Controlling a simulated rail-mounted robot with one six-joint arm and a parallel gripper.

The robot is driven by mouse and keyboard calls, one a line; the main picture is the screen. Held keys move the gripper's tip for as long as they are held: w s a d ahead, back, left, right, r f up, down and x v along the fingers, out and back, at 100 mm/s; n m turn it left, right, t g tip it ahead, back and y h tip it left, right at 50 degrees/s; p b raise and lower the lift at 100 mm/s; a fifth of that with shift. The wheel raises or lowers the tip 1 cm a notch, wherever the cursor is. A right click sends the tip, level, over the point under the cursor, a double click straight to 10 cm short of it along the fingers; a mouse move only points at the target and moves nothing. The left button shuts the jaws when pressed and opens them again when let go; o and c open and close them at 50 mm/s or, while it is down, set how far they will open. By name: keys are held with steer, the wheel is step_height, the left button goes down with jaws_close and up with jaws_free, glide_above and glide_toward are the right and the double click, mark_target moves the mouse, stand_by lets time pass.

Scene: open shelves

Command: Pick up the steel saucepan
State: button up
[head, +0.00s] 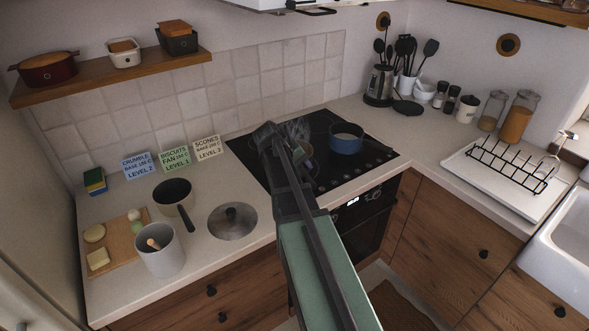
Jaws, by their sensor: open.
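A small saucepan (171,193) with a dark inside and a dark handle stands on the left counter; it looks like the steel saucepan, though its metal is hard to tell. Its handle points toward the front right.
A grey pot (160,259) with a wooden spoon and a cutting board (122,252) with food crowd the saucepan's front left. Label cards (175,159) stand behind it. A blue pot (346,140) sits on the cooktop. A wooden shelf (110,77) hangs above.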

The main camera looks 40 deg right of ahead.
mark_target(307, 178)
steer(key=x, duration=0.1)
steer(key=b+x, duration=0.1)
steer(key=x, duration=0.1)
steer(key=shift+a+f, duration=0.15)
steer(key=shift+a, duration=0.15)
steer(key=shift+d+f+b, duration=0.2)
steer(key=shift+d+b, duration=0.1)
steer(key=shift+b, duration=0.05)
steer(key=shift+r, duration=0.1)
steer(key=b+x, duration=0.4)
steer(key=x, duration=0.1)
steer(key=shift+s+r, duration=0.1)
steer(key=shift+c, duration=0.3)
steer(key=shift+d, duration=0.1)
jaws_close()
